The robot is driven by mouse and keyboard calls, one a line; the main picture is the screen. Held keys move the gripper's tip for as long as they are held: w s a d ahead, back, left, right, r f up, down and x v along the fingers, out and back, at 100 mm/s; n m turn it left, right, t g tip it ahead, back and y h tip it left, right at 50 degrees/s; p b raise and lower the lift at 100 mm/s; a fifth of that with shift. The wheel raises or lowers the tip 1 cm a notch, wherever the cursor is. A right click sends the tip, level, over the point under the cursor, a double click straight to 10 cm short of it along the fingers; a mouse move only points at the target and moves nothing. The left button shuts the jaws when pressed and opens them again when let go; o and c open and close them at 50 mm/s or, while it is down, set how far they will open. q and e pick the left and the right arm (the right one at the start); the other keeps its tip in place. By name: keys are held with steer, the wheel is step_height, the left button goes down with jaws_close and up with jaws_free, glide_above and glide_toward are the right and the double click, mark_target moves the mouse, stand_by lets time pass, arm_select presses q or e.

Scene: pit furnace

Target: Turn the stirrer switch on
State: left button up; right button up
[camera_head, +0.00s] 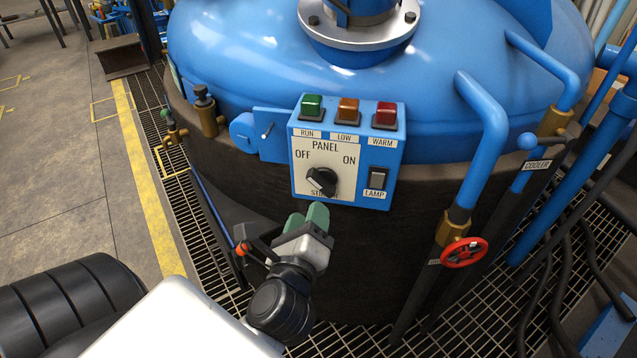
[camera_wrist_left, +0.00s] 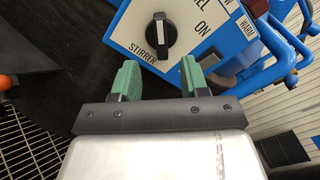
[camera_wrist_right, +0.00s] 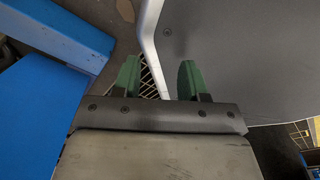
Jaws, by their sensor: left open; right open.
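The stirrer switch (camera_head: 321,181) is a black rotary knob with a white pointer line, low on the blue control panel's pale plate, above the STIRRER label. It also shows in the left wrist view (camera_wrist_left: 160,36), where its pointer leans to the OFF side. OFF is printed upper left of it, ON upper right. My left gripper (camera_head: 308,217) is open and empty just below the knob, apart from it; its green fingers (camera_wrist_left: 158,80) are spread in the left wrist view. My right gripper (camera_wrist_right: 160,82) is open in its own wrist view, outside the head view.
Above the plate are green (camera_head: 312,105), orange (camera_head: 348,110) and red (camera_head: 385,115) lamps. A lamp rocker switch (camera_head: 377,178) sits right of the knob. Blue pipes and a red valve wheel (camera_head: 464,252) stand to the right. A grey bar passes between the right gripper's fingers in view.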

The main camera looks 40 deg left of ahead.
mark_target(318, 186)
arm_select(q)
steer(key=p+x, duration=0.1)
steer(key=x, duration=0.8)
steer(key=shift+w, duration=0.15)
arm_select(e)
steer(key=shift+d+r, duration=0.65)
steer(key=shift+r, duration=0.2)
arm_select(q)
steer(key=shift+c, duration=0.3)
jaws_close()
steer(key=shift+p, duration=0.3)
arm_select(e)
steer(key=shift+r, duration=0.1)
